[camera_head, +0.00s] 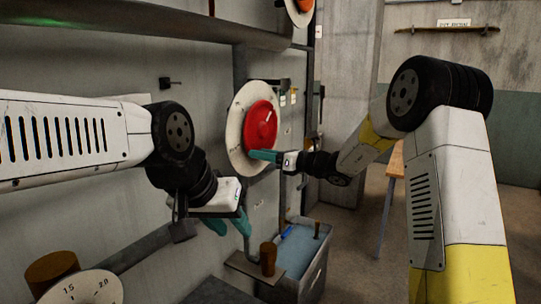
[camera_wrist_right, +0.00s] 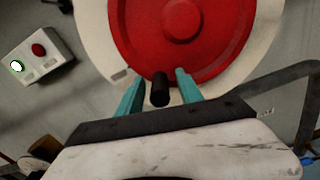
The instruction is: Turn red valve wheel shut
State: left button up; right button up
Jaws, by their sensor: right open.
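The red valve wheel (camera_head: 262,125) is mounted on a round cream backing plate (camera_head: 236,128) on the left wall. In the right wrist view the wheel (camera_wrist_right: 180,30) fills the top middle. A black handle knob (camera_wrist_right: 160,90) sticks out near its lower rim. My right gripper (camera_wrist_right: 158,88) is open, with one teal finger on each side of the knob. No clear contact shows. In the head view my right gripper (camera_head: 265,155) is at the wheel's lower edge, and the knob cannot be made out. My left gripper (camera_head: 231,225) hangs open and empty below the wheel.
A control box (camera_wrist_right: 30,54) with a red and a lit button is left of the wheel in the wrist view. A bluish-topped bin (camera_head: 300,250) stands below my grippers. A numbered dial (camera_head: 85,289) is at lower left. Open floor lies at right.

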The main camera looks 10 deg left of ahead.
grip_shut()
dwell(1.4)
